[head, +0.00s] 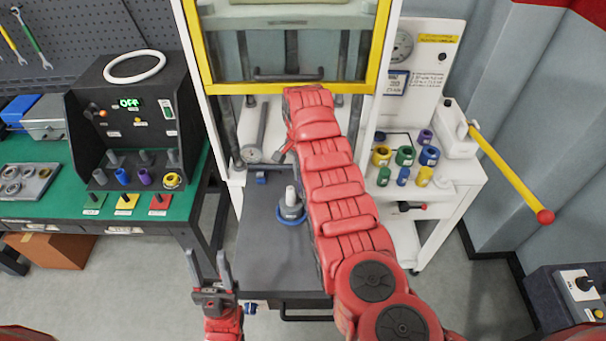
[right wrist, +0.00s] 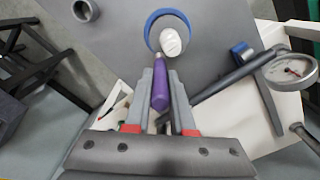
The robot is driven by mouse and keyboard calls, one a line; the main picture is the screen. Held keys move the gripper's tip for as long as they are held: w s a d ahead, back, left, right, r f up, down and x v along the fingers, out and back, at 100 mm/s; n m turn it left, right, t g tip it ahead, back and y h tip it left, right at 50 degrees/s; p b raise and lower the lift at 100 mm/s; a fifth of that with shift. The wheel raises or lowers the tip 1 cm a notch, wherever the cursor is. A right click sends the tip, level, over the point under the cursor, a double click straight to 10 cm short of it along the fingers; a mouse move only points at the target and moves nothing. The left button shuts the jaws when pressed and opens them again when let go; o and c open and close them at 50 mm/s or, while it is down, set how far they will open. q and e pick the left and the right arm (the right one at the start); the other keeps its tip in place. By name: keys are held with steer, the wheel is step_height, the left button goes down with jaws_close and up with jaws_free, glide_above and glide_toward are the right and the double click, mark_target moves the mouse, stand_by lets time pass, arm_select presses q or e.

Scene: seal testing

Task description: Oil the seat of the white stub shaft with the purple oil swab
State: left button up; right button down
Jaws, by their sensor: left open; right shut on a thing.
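The white stub shaft (head: 290,196) stands upright in a blue ring (head: 291,218) on the dark grey bench top. In the right wrist view the stub shaft (right wrist: 172,42) is seen nearly end-on, with the blue ring (right wrist: 151,22) around its base. My right gripper (right wrist: 165,95) is shut on the purple oil swab (right wrist: 161,88). The swab's far end points at the stub shaft and looks close to it; I cannot tell whether they touch. My right arm hides most of that gripper in the head view. My left gripper (head: 211,268) is open and empty, left of the bench.
A dial gauge (head: 250,153) and a small blue part (head: 261,178) sit behind the shaft. A yellow-framed press stands at the back. A white cart (head: 455,178) with several coloured rings is at right. A green-topped table (head: 190,196) with a black control box (head: 125,110) is at left.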

steer(key=shift+s+a, duration=0.15)
steer(key=shift+a, duration=0.2)
steer(key=w+b, duration=0.1)
steer(key=b, duration=0.3)
steer(key=shift+a+b, duration=0.2)
steer(key=shift+b, duration=0.15)
stand_by(0.3)
steer(key=shift+a, duration=0.15)
steer(key=shift+s+a+b, duration=0.15)
steer(key=shift+a+b, duration=0.2)
steer(key=shift+b, duration=0.05)
steer(key=shift+a, duration=0.1)
